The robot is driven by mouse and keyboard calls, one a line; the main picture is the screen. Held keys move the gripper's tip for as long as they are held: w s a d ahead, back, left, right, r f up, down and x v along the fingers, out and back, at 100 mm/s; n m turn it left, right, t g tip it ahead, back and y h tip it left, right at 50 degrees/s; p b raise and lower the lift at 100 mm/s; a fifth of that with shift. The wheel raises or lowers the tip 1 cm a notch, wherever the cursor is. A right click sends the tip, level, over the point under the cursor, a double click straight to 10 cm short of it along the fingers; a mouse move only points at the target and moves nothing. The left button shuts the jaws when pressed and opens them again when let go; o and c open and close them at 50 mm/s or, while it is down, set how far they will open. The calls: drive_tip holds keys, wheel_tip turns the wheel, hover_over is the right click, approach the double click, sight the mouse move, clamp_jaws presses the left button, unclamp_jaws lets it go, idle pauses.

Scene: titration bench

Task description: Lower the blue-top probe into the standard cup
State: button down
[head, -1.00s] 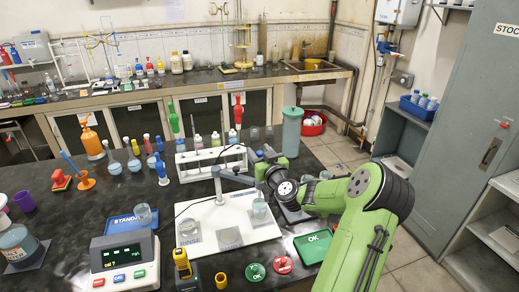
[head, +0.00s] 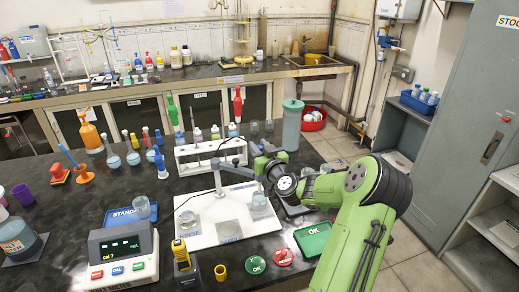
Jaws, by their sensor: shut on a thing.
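My gripper (head: 256,160) reaches in from the right, above the right side of the white stand base (head: 205,232). It is shut; the hand hides most of what it holds. A dark cable loops to it, consistent with the blue-top probe, but the probe's top and tip cannot be made out. A grey stand arm (head: 236,172) runs up close to the gripper. The standard cup (head: 142,207), a clear beaker, stands on a blue mat marked STANDARD (head: 118,218), well to the left of the gripper.
Clear beakers (head: 188,222) and (head: 259,200) stand on the white base. A white rack (head: 190,168) is behind, with a green tumbler (head: 292,125) to its right. The meter (head: 122,252), yellow device (head: 181,255) and green OK tray (head: 312,240) are in front.

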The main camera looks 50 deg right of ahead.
wheel_tip(320, 180, down, 6)
drive_tip(key=b, duration=0.6)
drive_tip(key=shift+r, duration=0.2)
drive_tip(key=c, duration=1)
unclamp_jaws()
drive_tip(key=shift+o, duration=0.2)
drive_tip(key=b+v, duration=0.4)
drive_tip(key=v, duration=1.1)
drive_tip(key=shift+s+b, duration=0.4)
drive_tip(key=shift+a, duration=0.1)
